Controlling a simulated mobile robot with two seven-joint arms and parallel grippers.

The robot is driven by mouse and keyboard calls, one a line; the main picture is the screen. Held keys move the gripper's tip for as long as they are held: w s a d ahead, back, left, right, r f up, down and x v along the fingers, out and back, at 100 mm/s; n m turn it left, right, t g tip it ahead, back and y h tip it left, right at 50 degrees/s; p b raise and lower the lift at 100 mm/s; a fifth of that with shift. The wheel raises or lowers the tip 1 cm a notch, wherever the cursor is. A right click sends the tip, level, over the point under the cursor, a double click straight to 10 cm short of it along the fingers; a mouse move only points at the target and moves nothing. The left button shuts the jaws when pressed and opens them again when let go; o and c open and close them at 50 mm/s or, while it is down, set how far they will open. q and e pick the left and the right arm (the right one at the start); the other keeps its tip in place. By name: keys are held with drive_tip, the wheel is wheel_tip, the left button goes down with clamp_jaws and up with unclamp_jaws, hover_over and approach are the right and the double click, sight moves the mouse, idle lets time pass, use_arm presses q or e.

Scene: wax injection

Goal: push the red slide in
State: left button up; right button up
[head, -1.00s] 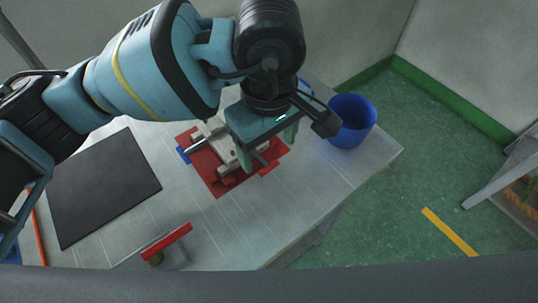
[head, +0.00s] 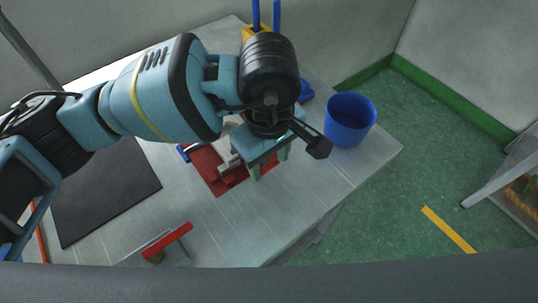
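The mould (head: 202,165) lies on the table, a red plate with pale grey blocks and a grey bar with a blue end on top. A red block (head: 229,178) at its near side may be the red slide; I cannot tell for sure. My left gripper (head: 269,164) points down at the right edge of the mould. The gripper and arm hide the mould's back and right parts, so contact with the slide cannot be told. My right gripper is not in view.
A blue bucket (head: 350,119) stands at the table's right corner. A black mat (head: 105,195) lies at left, and a red-topped bracket (head: 167,242) is at the front edge. A yellow holder (head: 256,33) with blue rods is at the back. The table (head: 265,225) is clear right of the bracket.

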use_arm(q)
drive_tip(key=c, duration=0.5)
drive_tip(key=shift+w+a+b, duration=0.55)
drive_tip(key=shift+w+a, duration=0.25)
drive_tip(key=shift+w, duration=0.3)
drive_tip(key=o, duration=1.4)
drive_tip(key=shift+c, duration=0.2)
drive_tip(key=shift+r, duration=3.95)
drive_tip(key=shift+f, duration=0.1)
